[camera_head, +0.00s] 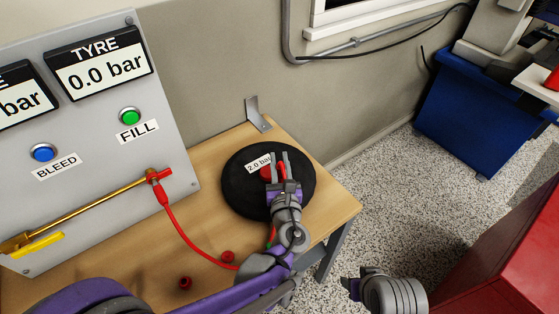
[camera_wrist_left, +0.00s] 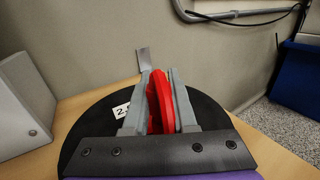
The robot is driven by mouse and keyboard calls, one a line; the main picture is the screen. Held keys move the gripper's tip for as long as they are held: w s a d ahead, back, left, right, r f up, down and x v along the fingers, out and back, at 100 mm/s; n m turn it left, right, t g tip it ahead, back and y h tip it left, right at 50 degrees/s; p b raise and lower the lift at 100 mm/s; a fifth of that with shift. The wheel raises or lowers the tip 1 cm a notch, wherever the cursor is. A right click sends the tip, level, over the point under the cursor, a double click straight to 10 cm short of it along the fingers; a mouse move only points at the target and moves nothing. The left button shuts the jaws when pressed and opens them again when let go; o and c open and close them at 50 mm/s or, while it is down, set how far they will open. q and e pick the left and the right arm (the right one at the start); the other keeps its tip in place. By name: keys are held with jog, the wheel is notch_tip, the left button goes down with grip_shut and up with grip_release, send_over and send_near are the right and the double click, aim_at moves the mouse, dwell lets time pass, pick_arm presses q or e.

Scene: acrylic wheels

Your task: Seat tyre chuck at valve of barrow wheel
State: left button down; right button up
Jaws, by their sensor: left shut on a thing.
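The barrow wheel (camera_head: 237,196) is a black disc lying flat on the wooden bench, with a "2.0 bar" label (camera_head: 258,163). It also fills the middle of the left wrist view (camera_wrist_left: 92,123). My left gripper (camera_head: 279,158) is over the wheel's middle, shut on the red tyre chuck (camera_head: 267,173). In the left wrist view the chuck (camera_wrist_left: 160,98) stands between the two grey fingers. The valve is hidden, so I cannot tell whether the chuck touches it. My right gripper (camera_head: 349,288) is low in the head view, away from the bench; its jaw opening is unclear.
A red hose (camera_head: 187,237) runs from the grey panel (camera_head: 95,125) and passes behind my left arm. The panel's tyre display (camera_head: 101,72) reads 0.0 bar. Red caps (camera_head: 228,257) (camera_head: 185,283) lie on the bench (camera_head: 335,202). A metal bracket (camera_head: 257,114) stands behind the wheel.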

pick_arm(q)
jog(key=shift+f+b, duration=0.7)
jog(key=shift+f, duration=0.3)
jog(key=c, duration=0.6)
grip_release()
jog(key=shift+c, duration=0.2)
jog(key=shift+s, duration=0.1)
jog(key=s+d, duration=0.1)
jog(key=s, duration=0.9)
jog(key=shift+s+p, duration=0.3)
jog(key=shift+s, duration=0.05)
jog(key=shift+r, duration=0.15)
